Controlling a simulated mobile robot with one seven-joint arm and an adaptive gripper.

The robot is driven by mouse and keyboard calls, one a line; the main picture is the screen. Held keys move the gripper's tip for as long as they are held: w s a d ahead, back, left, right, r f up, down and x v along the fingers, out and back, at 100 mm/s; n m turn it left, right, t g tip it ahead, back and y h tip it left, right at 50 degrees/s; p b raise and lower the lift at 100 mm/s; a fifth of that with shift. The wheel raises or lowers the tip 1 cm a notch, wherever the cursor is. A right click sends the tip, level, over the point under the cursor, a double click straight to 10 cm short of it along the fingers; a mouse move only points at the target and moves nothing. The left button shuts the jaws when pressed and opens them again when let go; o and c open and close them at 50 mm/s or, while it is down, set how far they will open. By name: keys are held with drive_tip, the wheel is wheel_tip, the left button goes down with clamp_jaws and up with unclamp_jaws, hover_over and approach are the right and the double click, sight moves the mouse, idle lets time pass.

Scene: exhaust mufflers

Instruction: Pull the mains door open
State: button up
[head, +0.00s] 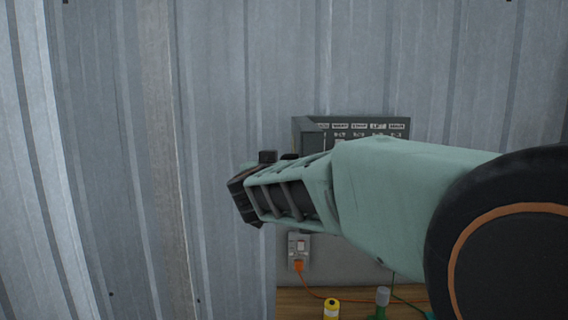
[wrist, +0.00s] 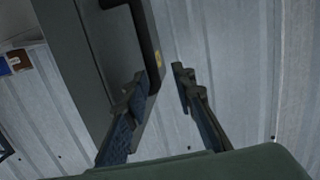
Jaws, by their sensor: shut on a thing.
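A dark grey door (wrist: 85,60), which I take as the mains door, fills the upper left of the wrist view. It has a black bar handle (wrist: 146,35) and a small yellow label near its edge. My gripper (head: 238,197) shows in the head view left of the grey cabinet (head: 307,124). In the wrist view my gripper (wrist: 160,76) has one finger over the door face and the other beyond its edge, with the handle's lower end between them. My arm hides most of the cabinet front.
Corrugated metal wall (head: 90,150) fills the left and back. A socket (head: 300,247) with an orange plug and cable is below the cabinet. A wooden bench (head: 290,303) holds a yellow can (head: 331,310) and a green item with a grey top (head: 382,298).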

drive_tip(key=s+a+p, duration=0.2)
drive_tip(key=s+a, duration=0.3)
drive_tip(key=a, duration=0.2)
drive_tip(key=shift+p, duration=0.3)
idle(0.6)
